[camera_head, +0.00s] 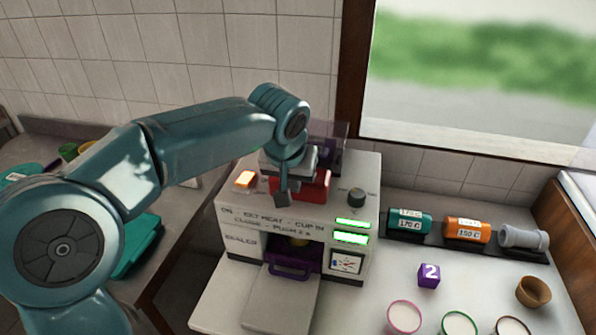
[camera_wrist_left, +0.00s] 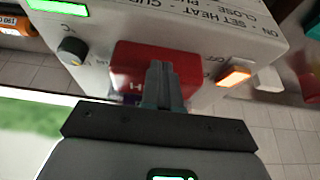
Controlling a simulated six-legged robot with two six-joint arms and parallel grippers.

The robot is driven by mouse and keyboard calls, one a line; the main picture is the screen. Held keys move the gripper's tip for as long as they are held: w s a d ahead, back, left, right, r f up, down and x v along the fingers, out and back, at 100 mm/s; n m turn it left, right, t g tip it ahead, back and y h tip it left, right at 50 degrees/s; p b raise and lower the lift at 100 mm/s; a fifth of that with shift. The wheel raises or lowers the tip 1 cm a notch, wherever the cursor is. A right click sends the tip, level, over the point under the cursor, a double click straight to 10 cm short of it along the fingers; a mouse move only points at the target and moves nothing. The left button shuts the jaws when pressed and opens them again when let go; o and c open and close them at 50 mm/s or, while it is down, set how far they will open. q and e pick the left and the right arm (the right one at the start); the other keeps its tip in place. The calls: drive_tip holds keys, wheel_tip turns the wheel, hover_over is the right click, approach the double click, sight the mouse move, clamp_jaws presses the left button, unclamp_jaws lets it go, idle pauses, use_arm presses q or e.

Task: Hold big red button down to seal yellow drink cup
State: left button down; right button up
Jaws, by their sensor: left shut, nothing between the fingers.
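The white sealer machine (camera_head: 235,222) stands on the counter against the tiled wall. Its big red button (camera_head: 318,187) is on the top front, partly hidden by my left gripper (camera_head: 283,196). My left gripper is shut and empty, with its fingers pointing down at the button. In the left wrist view the closed fingertips (camera_wrist_left: 160,72) overlap the red button (camera_wrist_left: 128,58); I cannot tell whether they press it. My right gripper is not in view.
An orange switch (camera_head: 245,179) is lit, and a dark knob (camera_head: 356,197) sits right of the button. Two green displays glow.

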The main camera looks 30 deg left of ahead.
use_arm(q)
wheel_tip(320, 180, up, 8)
drive_tip(key=s+p, duration=0.1)
drive_tip(key=p, duration=0.5)
drive_tip(key=shift+w+d, duration=0.1)
drive_tip(key=shift+w, duration=0.05)
drive_tip(key=shift+s, duration=0.35)
